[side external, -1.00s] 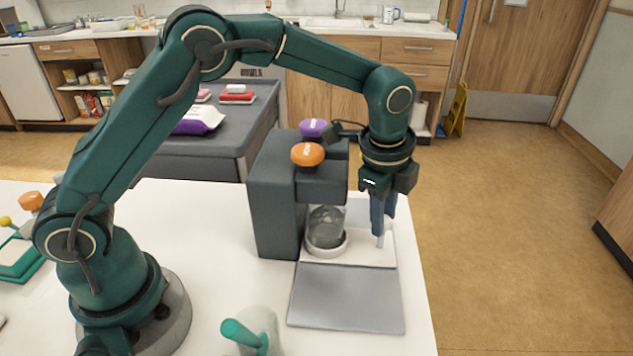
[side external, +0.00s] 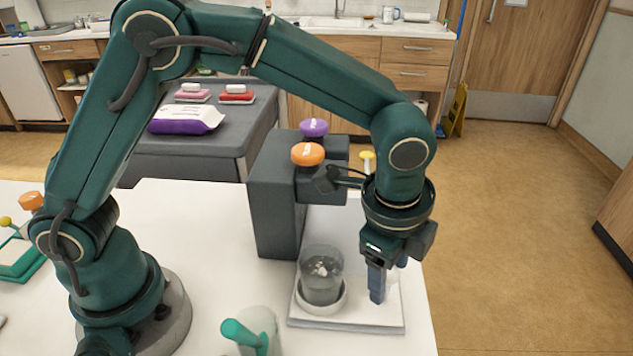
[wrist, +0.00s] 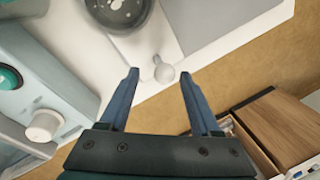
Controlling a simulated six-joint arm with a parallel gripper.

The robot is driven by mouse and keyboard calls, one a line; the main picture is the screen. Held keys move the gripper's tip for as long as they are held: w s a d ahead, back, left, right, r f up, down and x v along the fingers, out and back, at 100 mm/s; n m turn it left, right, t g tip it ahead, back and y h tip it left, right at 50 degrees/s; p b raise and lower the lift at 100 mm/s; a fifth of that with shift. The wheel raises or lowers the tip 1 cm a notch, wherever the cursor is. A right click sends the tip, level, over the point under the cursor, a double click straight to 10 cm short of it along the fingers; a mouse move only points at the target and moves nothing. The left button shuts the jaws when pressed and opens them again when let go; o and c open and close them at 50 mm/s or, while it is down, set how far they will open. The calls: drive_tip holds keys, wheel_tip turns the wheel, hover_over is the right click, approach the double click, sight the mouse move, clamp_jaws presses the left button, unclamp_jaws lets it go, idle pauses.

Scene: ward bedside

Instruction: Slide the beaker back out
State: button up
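The clear beaker (side external: 321,272) stands upright in a white ring (side external: 322,306) on a white slide plate (side external: 362,313), forward of the dispenser. It holds dark-looking contents with pale bits. In the wrist view the beaker's dark round top (wrist: 118,8) shows at the upper edge. My gripper (side external: 386,284) is open and points down over the right part of the slide. Its fingers hide the knob in the side view.
The dark grey dispenser (side external: 272,205) with orange (side external: 307,154), purple (side external: 314,128) and yellow (side external: 367,156) knobs stands behind the beaker. A green-handled container (side external: 258,328) stands at the front. The table's right edge is close to the slide.

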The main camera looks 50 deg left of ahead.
drive_tip(key=r, duration=0.3)
drive_tip(key=s+r, duration=0.1)
drive_tip(key=r, duration=0.1)
idle(0.4)
